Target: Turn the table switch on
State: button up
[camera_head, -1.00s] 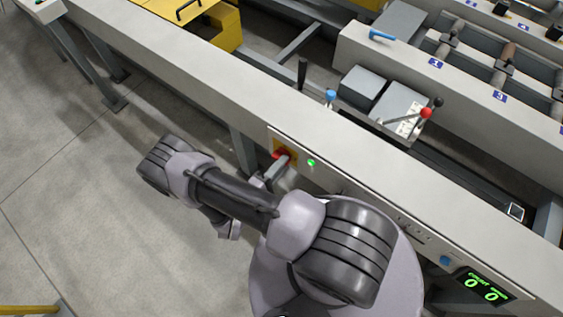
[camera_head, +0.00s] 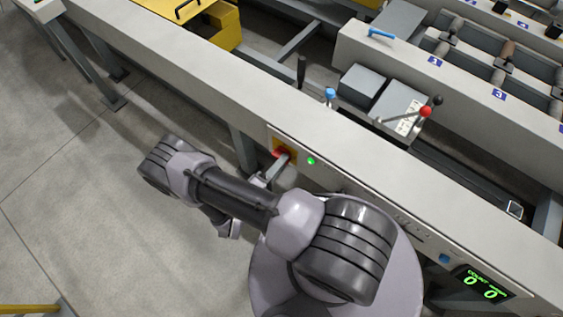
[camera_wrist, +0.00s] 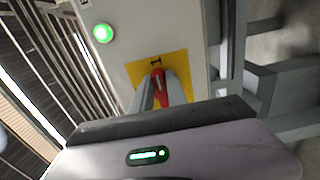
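The table switch is a red handle (camera_wrist: 158,82) on a yellow plate (camera_wrist: 178,64), set in the side of the pale table. In the wrist view the handle points toward the mark "1" at the plate's top. In the head view the red of the switch (camera_head: 281,154) shows beside my fingers. My gripper (camera_wrist: 161,88) has one finger on each side of the handle and looks closed on it. The fingers hide the lower part of the handle and plate. A green lamp (camera_wrist: 102,33) beside the switch is lit; it also shows in the head view (camera_head: 310,161).
The table's long pale rail (camera_head: 210,72) runs diagonally past my arm. A lever with a red knob (camera_head: 426,111) and a blue knob (camera_head: 330,94) stand beyond it. A counter display (camera_head: 480,287) reads 0 0.

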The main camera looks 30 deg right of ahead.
jog(key=shift+o, duration=1.4)
jog(key=p+v, duration=0.2)
jog(key=v, duration=1.5)
jog(key=shift+a, duration=0.2)
jog(key=shift+r, duration=0.1)
